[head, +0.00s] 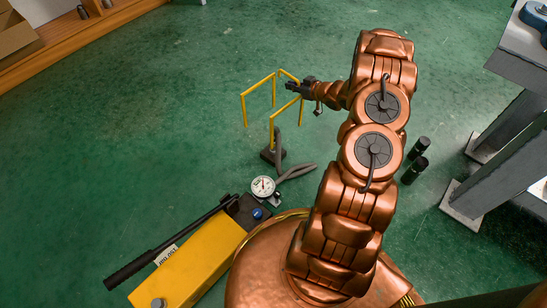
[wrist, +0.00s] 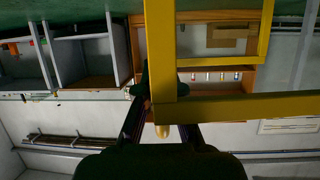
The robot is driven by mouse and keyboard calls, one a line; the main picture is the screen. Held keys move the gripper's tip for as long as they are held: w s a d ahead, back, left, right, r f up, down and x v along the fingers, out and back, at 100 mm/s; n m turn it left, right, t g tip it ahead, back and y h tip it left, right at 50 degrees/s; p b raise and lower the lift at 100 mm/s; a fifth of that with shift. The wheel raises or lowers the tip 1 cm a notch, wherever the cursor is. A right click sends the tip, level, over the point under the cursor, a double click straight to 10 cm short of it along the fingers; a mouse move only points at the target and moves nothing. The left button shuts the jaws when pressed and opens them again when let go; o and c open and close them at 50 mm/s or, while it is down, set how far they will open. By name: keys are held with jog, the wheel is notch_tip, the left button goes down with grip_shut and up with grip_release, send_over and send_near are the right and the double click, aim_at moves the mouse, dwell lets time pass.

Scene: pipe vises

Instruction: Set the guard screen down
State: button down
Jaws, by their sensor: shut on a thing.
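The guard screen (head: 258,84) is an open frame of thin yellow bars. In the head view it hangs from my gripper (head: 301,87), at the end of my outstretched arm, with its posts pointing down. Whether any post touches something below is unclear. In the wrist view, yellow bars of the guard screen (wrist: 220,107) cross close in front of the camera. The dark fingers of my gripper (wrist: 163,95) are shut on the frame there. The bars hide part of the fingertips.
A yellow hand pump (head: 190,264) with a black lever and a round gauge (head: 262,187) lie on the green floor. A dark base with a grey handle (head: 296,171) is below the screen. Floor at left is clear.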

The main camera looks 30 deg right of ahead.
jog(key=s+a+f+b, duration=0.1)
jog(key=f+b, duration=0.1)
jog(key=f, duration=0.6)
jog(key=s+a+f+n+y+b, duration=0.1)
jog(key=s+f+b, duration=0.1)
jog(key=f, duration=0.6)
jog(key=shift+a+g, duration=0.15)
jog(key=shift+g, duration=0.15)
jog(key=shift+f, duration=0.25)
jog(key=c, duration=1.3)
grip_release()
